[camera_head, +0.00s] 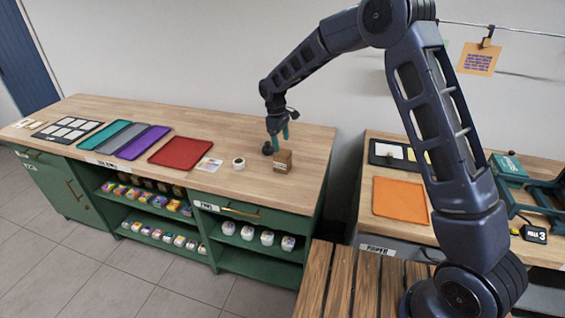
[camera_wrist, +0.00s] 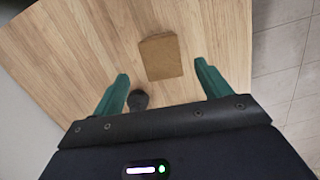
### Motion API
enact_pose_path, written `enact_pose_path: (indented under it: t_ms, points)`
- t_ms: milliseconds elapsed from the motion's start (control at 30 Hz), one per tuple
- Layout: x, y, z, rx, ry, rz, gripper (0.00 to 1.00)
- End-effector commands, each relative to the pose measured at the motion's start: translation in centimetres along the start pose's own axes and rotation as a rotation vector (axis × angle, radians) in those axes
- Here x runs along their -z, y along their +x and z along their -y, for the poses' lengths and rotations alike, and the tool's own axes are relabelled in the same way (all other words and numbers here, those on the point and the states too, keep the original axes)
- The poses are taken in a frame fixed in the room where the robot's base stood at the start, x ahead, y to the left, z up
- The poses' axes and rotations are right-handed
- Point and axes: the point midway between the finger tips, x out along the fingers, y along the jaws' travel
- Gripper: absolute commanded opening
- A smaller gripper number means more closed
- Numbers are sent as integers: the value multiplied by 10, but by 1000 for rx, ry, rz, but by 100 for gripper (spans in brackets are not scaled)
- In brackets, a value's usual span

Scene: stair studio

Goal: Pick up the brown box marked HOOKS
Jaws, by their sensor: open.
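The brown box (camera_head: 282,161) stands on the wooden countertop near its right end. A small label shows on its front face in the head view, too small to read. In the wrist view the brown box (camera_wrist: 161,57) lies ahead of and between the two green fingers, apart from both. My gripper (camera_head: 279,134) is open and empty, pointing down just above and behind the box. In the wrist view my gripper (camera_wrist: 162,76) shows its fingers spread wider than the box.
A small dark round object (camera_wrist: 138,100) sits near the left finger; it also shows left of the box (camera_head: 267,149). A white round container (camera_head: 238,163) stands further left. A red mat (camera_head: 181,153) lies beyond. The counter's right end is clear.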

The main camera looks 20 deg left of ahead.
Motion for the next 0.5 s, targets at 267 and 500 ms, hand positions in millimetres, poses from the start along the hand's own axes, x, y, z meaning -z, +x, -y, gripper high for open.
enact_pose_path:
  t_ms: [267, 500]
  points:
    - [0, 36, 0, 1, 1, 1, 76]
    - [1, 53, 2, 2, 1, 3, 76]
